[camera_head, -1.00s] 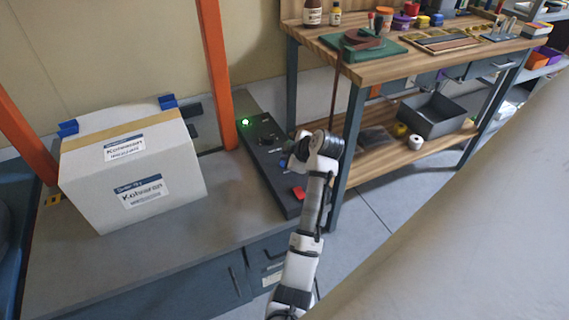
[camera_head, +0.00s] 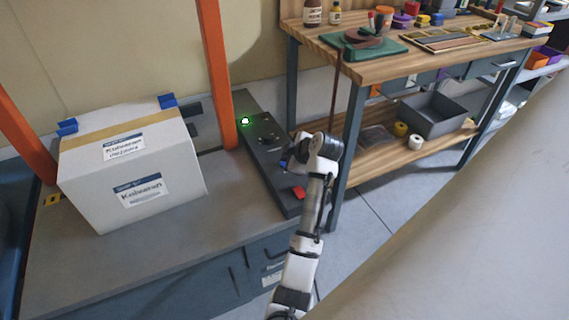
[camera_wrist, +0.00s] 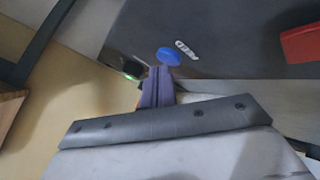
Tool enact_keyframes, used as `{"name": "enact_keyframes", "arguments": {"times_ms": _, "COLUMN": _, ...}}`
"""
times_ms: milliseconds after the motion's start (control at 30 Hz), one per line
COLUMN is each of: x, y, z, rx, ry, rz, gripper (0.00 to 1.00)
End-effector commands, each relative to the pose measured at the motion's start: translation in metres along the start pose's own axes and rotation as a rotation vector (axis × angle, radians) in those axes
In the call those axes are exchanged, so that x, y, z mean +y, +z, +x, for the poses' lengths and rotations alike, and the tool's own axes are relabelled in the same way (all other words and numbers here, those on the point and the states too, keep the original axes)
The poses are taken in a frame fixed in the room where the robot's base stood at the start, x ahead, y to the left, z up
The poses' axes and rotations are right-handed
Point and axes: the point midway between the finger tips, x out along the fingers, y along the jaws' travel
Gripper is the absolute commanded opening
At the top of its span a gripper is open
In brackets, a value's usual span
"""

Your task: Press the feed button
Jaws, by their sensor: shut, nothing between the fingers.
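In the head view, a small blue spot (camera_head: 283,164) shows on the panel (camera_head: 262,150), just left of my wrist. My gripper (camera_wrist: 158,72) is shut and empty. Its fingertips are right at the near edge of the blue cap in the wrist view. I cannot tell whether they touch it. My wrist hides most of the gripper in the head view.
A red switch (camera_head: 299,192) sits at the panel's near end and a green light (camera_head: 245,121) at its far end. A white box (camera_head: 130,180) stands left on the grey bench (camera_head: 225,215) between orange posts. A wooden workbench (camera_head: 390,68) stands at the right.

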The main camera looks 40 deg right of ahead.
Motion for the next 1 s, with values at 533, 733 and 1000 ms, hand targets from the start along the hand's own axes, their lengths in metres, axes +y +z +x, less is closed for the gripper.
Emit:
{"name": "enact_keyframes", "arguments": {"times_ms": 533, "x": -0.0015, "y": 0.0015, "z": 0.002, "rx": 0.0, "ry": 0.0, "rz": 0.0, "gripper": 0.0}}
{"name": "enact_keyframes", "arguments": {"times_ms": 733, "x": -0.0027, "y": 0.0027, "z": 0.0037, "rx": 0.0, "ry": 0.0, "rz": 0.0, "gripper": 0.0}}
{"name": "enact_keyframes", "arguments": {"times_ms": 1000, "x": -0.0045, "y": 0.0045, "z": 0.0061, "rx": 0.0, "ry": -0.001, "rz": 0.0, "gripper": 0.0}}
